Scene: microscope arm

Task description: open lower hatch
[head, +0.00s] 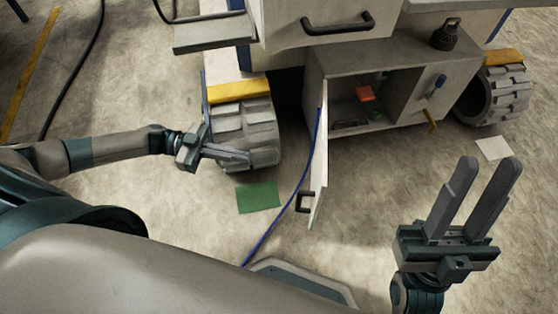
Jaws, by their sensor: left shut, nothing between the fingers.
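The lower hatch (321,165) is a pale panel seen nearly edge-on. It stands swung out from the left side of the low compartment (395,75), whose inside shows. A dark handle (305,201) sits near the hatch's lower end. My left gripper (246,158) is shut and empty, left of the hatch and apart from it, in front of the left wheel. My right gripper (487,172) is open and empty at the right, well clear of the hatch, with its fingers pointing up in the picture.
An orange item (365,94) lies inside the compartment. A left wheel (252,135) and a right wheel (505,95) flank the vehicle. A blue cable (275,229) runs over the floor beside the hatch. A green sheet (258,197) lies flat. The floor between hatch and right gripper is clear.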

